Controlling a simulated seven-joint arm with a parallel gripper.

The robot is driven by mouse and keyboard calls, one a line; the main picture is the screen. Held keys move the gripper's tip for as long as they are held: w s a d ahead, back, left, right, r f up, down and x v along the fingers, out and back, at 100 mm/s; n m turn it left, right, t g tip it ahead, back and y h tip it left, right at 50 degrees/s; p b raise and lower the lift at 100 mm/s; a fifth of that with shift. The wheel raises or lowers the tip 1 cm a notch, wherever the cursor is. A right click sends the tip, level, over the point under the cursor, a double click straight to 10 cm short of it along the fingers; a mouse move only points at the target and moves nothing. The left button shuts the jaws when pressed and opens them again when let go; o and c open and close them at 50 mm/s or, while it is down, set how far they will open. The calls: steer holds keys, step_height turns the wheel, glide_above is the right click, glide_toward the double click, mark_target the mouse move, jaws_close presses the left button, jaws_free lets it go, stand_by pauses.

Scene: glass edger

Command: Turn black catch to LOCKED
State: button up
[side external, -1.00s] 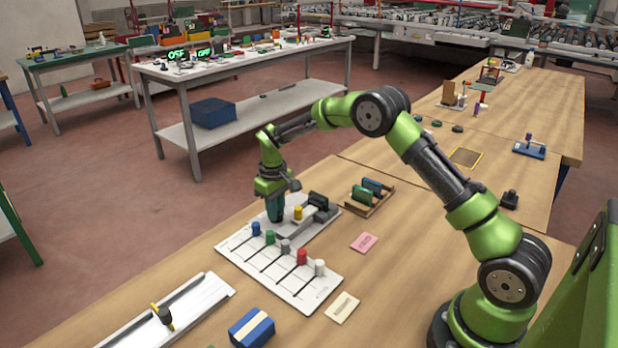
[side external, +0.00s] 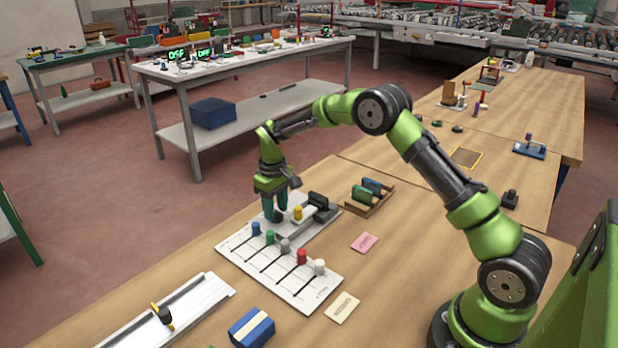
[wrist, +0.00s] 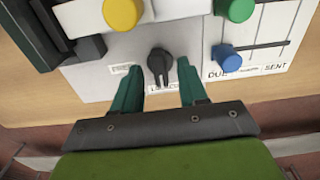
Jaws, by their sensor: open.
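The black catch (wrist: 159,66) is a small dark knob on the light grey panel (wrist: 100,75). My gripper (wrist: 158,82) is open, with one green finger to each side of the catch and a gap at both sides. In the side view my gripper (side external: 275,214) is over the far end of the board, with the catch (side external: 279,215) low by its fingertips.
A yellow knob (wrist: 122,12) and a black handle block (wrist: 55,40) stand near the catch. Blue (wrist: 227,58) and green (wrist: 236,8) pegs stand in the slotted white board to the right. A wooden rack (side external: 368,200) stands beside the panel.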

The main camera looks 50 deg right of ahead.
mark_target(278, 212)
step_height(278, 212, up, 16)
stand_by(0.3)
steer(key=s+a+r+m+t+y, duration=0.1)
steer(key=s+a+r+m+t, duration=0.1)
steer(key=s, duration=1.3)
steer(key=s+a+r+m+t+y, duration=0.1)
steer(key=s+a+r+t, duration=0.3)
steer(key=s, duration=1.1)
steer(key=shift+a+m+t, duration=0.6)
steer(key=shift+a, duration=0.3)
